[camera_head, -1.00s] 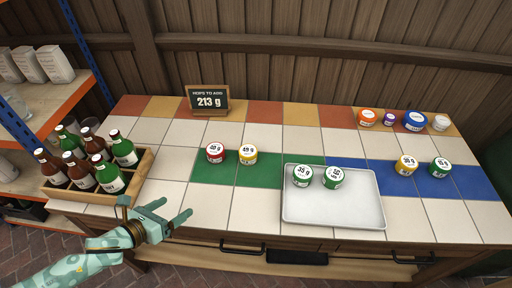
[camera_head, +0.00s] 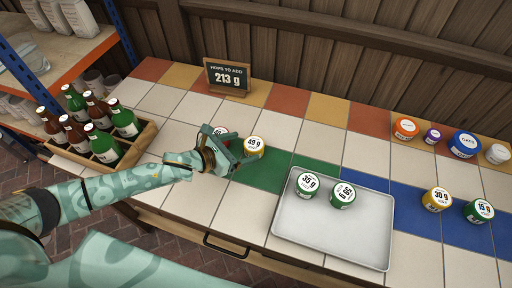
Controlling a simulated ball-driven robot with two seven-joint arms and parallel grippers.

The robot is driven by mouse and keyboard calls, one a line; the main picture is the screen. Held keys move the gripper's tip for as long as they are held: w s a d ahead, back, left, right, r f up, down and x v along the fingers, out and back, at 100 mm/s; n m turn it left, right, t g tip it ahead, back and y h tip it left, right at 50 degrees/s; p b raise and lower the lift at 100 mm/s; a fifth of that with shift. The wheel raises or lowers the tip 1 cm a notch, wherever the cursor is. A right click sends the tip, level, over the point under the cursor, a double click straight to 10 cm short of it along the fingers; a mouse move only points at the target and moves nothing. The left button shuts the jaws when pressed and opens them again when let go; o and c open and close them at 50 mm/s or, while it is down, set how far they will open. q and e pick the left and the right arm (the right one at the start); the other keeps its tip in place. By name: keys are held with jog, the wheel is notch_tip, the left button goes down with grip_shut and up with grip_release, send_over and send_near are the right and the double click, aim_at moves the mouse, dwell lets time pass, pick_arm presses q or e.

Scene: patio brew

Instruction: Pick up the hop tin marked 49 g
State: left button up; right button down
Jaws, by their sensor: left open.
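The hop tin marked 49 g (camera_head: 254,146), yellow with a white lid, stands upright on the tiled counter. My left gripper (camera_head: 241,152) is open, close at the left of this tin, with its fingers reaching toward it. I cannot tell whether they touch it or how far they are around it. My right gripper is not in view.
A pale tray (camera_head: 300,245) holds two green tins, marked 35 g (camera_head: 307,184) and apparently 50 g (camera_head: 342,195). A yellow tin (camera_head: 436,200) and a green tin (camera_head: 478,210) stand at right. A sign (camera_head: 227,77) reads 213 g. A bottle crate (camera_head: 138,147) is at left.

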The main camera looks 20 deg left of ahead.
aim_at(259, 143)
pick_arm(q)
jog(key=x, duration=0.2)
jog(key=shift+w+d+f+b, duration=0.2)
jog(key=shift+w+b, duration=0.05)
jog(key=shift+b, duration=0.05)
jog(key=b+x, duration=0.1)
jog(key=x, duration=0.3)
jog(key=shift+s+f+b, duration=0.15)
jog(key=shift+f+b, duration=0.05)
jog(key=shift+b, duration=0.1)
jog(key=shift+w+d+f, duration=0.1)
jog(key=shift+w+d, duration=0.2)
jog(key=shift+w, duration=0.05)
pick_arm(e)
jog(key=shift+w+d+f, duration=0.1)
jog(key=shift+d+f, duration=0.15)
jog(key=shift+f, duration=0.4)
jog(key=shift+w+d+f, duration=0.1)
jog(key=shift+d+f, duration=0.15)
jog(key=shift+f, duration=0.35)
pick_arm(q)
jog(key=shift+s, duration=0.1)
jog(key=shift+c, duration=0.3)
jog(key=c, duration=1)
